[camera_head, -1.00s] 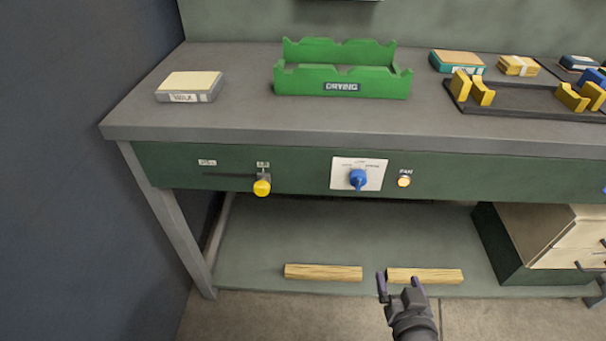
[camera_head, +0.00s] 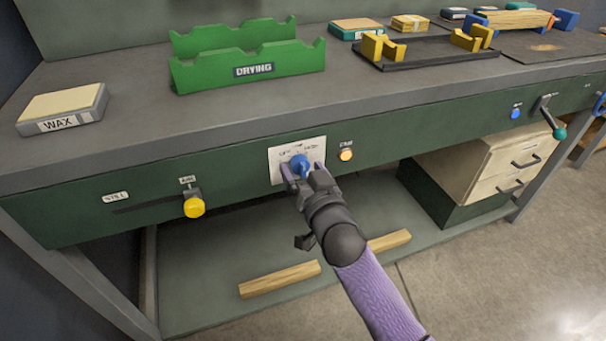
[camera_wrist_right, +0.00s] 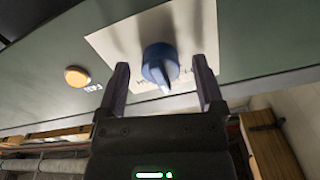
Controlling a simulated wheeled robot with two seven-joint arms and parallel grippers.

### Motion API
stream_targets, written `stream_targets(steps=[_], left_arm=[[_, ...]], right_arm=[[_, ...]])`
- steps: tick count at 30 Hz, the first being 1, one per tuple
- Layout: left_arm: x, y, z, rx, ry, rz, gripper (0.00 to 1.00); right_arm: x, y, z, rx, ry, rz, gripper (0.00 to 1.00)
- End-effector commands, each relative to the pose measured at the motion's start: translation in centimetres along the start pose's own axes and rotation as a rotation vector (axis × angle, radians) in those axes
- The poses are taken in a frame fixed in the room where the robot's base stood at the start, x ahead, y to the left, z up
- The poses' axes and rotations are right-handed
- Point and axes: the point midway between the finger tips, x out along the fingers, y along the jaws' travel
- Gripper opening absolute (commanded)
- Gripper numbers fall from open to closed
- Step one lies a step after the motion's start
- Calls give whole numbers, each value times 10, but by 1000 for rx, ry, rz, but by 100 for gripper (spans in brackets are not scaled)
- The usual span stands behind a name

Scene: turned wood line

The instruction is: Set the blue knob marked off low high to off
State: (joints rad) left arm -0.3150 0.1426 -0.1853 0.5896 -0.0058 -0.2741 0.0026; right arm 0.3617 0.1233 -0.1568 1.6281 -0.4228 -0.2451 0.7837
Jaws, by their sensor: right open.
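The blue knob (camera_head: 299,165) sits on a white label plate (camera_head: 281,158) on the green front panel of the bench. The small lettering around the knob is too blurred to read. My right gripper (camera_head: 299,178) is open and close in front of the knob. In the right wrist view the blue knob (camera_wrist_right: 160,64) stands between the two fingers of the right gripper (camera_wrist_right: 162,84), with a gap on both sides. The knob's pointer ridge is turned toward the gripper palm in that view. My left gripper is not in view.
On the panel, an orange button (camera_head: 346,155) is right of the plate and a yellow slider knob (camera_head: 194,207) is left. A green drying rack (camera_head: 250,70) and a wax block (camera_head: 62,108) stand on the benchtop. Wooden bars (camera_head: 280,279) lie on the lower shelf.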

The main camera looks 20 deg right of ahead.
Motion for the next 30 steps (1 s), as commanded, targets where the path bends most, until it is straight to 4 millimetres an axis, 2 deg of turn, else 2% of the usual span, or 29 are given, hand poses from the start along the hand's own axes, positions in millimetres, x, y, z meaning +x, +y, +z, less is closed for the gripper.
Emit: stream_targets(steps=[4,5,15,17,25,30], left_arm=[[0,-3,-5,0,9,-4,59],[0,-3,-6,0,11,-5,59],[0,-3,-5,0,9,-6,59],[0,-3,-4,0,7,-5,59],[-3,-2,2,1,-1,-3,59],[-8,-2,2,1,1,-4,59]], right_arm=[[0,0,0,0,0,0,87],[0,0,0,0,0,0,83],[0,0,0,0,0,0,11],[0,0,0,0,-1,0,0],[-1,0,-1,-27,-1,0,0],[-1,-1,-2,-109,-1,0,0]])
